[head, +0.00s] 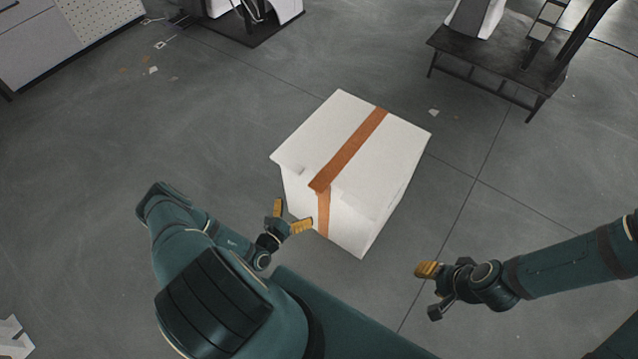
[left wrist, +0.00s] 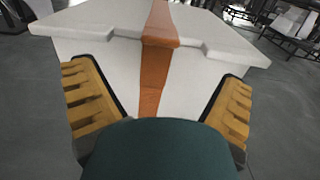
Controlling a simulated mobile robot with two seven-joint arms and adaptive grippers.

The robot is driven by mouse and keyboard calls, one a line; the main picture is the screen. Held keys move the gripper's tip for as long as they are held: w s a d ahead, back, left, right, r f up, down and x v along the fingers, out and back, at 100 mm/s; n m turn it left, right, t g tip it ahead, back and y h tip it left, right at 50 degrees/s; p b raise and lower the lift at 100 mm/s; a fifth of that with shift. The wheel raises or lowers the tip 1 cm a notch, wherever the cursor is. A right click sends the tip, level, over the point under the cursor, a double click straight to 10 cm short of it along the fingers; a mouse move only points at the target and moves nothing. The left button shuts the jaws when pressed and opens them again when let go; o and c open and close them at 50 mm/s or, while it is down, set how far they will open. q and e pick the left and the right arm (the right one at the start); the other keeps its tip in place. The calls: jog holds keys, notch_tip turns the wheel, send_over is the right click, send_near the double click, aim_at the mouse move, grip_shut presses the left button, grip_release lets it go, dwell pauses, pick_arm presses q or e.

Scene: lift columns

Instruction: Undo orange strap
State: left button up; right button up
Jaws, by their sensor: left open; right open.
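A white box (head: 362,205) stands on the floor in front of me. An orange strap (head: 352,148) runs across its top and down the side facing me. My left gripper (head: 290,217) is open close to the box's near side, beside the hanging part of the strap. In the left wrist view the strap (left wrist: 155,60) passes over the lid edge and down between my two yellow fingers, apart from both. My right gripper (head: 428,285) is open and empty to the right of the box, away from it. The strap's lower end is hidden in the left wrist view.
A dark low table (head: 490,58) stands at the back right. A grey cabinet (head: 40,45) is at the upper left. A dark base (head: 245,28) with white parts stands at the top. Small scraps lie on the floor. The floor around the box is largely clear.

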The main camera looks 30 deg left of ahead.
aim_at(314, 189)
pick_arm(q)
jog(key=w, duration=0.4)
jog(key=w+b, duration=0.1)
jog(key=w, duration=0.3)
jog(key=w+d+b, duration=0.1)
jog(key=w, duration=0.3)
jog(key=shift+w, duration=0.3)
jog(key=c, duration=1.3)
